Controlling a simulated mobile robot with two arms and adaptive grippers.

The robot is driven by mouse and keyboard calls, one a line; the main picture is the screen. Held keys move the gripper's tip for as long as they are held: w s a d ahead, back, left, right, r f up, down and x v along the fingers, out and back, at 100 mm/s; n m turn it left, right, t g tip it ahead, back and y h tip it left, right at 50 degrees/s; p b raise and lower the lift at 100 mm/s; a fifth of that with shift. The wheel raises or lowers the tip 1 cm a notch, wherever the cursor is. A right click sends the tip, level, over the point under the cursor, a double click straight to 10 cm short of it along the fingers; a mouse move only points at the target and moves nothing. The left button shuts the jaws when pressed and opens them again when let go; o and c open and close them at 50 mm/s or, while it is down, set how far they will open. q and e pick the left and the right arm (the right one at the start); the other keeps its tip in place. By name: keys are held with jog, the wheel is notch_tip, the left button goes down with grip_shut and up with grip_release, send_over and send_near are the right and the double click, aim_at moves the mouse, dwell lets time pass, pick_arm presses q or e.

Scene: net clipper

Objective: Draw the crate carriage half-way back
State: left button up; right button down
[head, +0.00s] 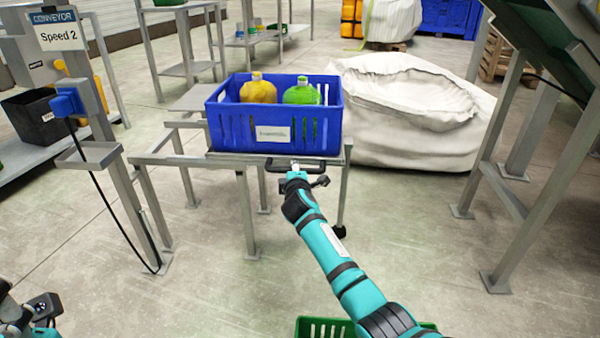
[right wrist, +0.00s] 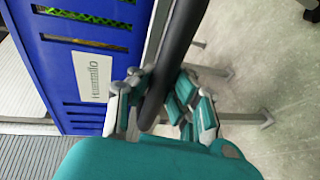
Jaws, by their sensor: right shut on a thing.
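The crate carriage (head: 222,153) is a flat platform on a grey metal stand. A blue crate (head: 230,134) with a white label sits on it, holding a yellow jug (head: 258,91) and a green jug (head: 301,94). A dark bar handle (head: 318,161) runs along the carriage's front. My right gripper (head: 294,168) is shut on this handle, below the crate. The right wrist view shows its fingers (right wrist: 153,105) around the dark bar (right wrist: 177,50), with the crate (right wrist: 50,60) alongside. Part of my left arm shows at the lower left; its fingers cannot be made out.
A control post (head: 125,205) with a "Speed 2" sign and a hanging cable stands at left. A large white sack (head: 400,110) lies behind right. A metal frame (head: 505,180) stands at right. A green crate (head: 312,328) is at the bottom. The floor in front is mostly clear.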

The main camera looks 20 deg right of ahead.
jog(key=shift+a+f, duration=0.2)
jog(key=shift+a, duration=0.15)
jog(key=c, duration=1.4)
grip_release()
jog(key=shift+s+r, duration=0.1)
jog(key=shift+r, duration=0.05)
jog(key=shift+c, duration=0.2)
jog(key=shift+o, duration=1.2)
jog(key=shift+d, duration=0.2)
jog(key=shift+s+r, duration=0.1)
jog(key=v, duration=1.1)
jog(key=shift+s, duration=0.4)
jog(key=shift+a, duration=0.2)
